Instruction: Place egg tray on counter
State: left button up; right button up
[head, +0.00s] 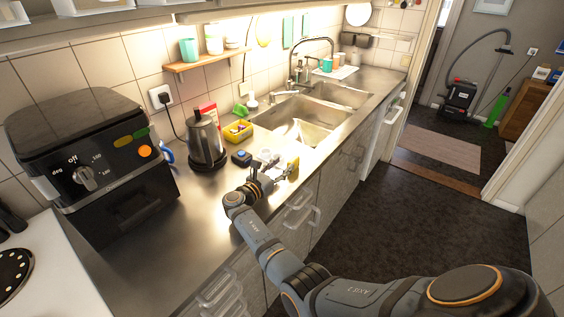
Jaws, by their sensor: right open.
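My right gripper (274,171) is open over the front edge of the steel counter (195,222), between the kettle and the sink. A small pale object (267,156) lies on the counter just beyond the gripper; it may be the egg tray, but it is too small and partly covered to tell. I cannot tell whether the fingers touch it. A yellow item (293,162) is at the right side of the fingers, close to the counter edge. My left gripper is not in view.
The sink (303,119) lies beyond. A black air fryer (95,160) fills the left. The counter before the kettle is bare.

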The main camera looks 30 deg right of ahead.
aim_at(293, 159)
jog(key=shift+w+d+f, duration=0.25)
jog(key=shift+d+f, duration=0.15)
jog(key=shift+d, duration=0.25)
jog(key=shift+w+d+f, duration=0.25)
jog(key=shift+d+f, duration=0.1)
jog(key=shift+d, duration=0.25)
jog(key=x, duration=0.5)
jog(key=shift+a, duration=0.1)
jog(key=c, duration=0.3)
grip_shut()
